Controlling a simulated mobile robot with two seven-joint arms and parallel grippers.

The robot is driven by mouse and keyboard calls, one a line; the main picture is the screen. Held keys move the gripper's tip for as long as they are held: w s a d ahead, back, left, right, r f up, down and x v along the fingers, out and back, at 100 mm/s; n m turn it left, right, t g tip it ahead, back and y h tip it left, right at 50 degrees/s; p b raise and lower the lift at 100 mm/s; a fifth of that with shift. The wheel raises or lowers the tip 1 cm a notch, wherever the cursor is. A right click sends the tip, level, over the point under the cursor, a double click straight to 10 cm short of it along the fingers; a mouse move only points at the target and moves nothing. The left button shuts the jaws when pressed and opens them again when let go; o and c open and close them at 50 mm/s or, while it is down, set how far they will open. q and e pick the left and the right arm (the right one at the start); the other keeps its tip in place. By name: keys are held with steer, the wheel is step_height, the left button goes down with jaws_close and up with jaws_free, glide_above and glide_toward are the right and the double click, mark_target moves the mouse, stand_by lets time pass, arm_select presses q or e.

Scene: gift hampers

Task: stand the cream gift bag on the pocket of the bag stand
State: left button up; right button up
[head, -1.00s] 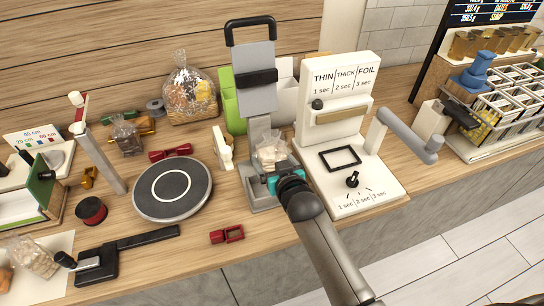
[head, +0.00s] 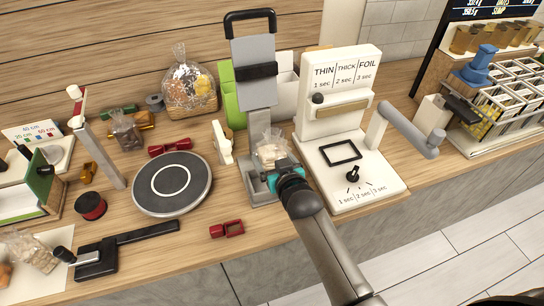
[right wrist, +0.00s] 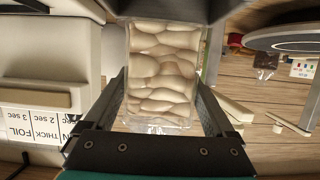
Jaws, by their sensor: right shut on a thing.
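The cream gift bag (head: 271,152) is a clear bag of cream-coloured pieces, upright at the lower front of the bag stand. It fills the middle of the right wrist view (right wrist: 162,65). My right gripper (head: 282,172) is shut on it, one finger on each side. The bag stand (head: 254,95) is grey with a black handle on top and a black band. Its pocket (head: 264,194) is at the foot, partly behind my gripper. I cannot tell whether the bag's bottom touches the pocket floor. My left gripper is not in view.
A white sealer (head: 338,95) stands close on the right, with a grey lever (head: 412,134). A round turntable (head: 172,184) and a white upright piece (head: 222,142) are on the left. A red bow (head: 227,229) lies in front. A filled basket (head: 190,90) stands behind.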

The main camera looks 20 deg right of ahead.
steer(key=shift+f, duration=0.6)
stand_by(1.1)
steer(key=shift+f+b, duration=1.15)
steer(key=shift+f, duration=0.4)
stand_by(1.2)
steer(key=shift+f, duration=0.5)
stand_by(0.6)
steer(key=shift+f, duration=0.3)
stand_by(1.0)
steer(key=o, duration=1.2)
steer(key=shift+s, duration=0.1)
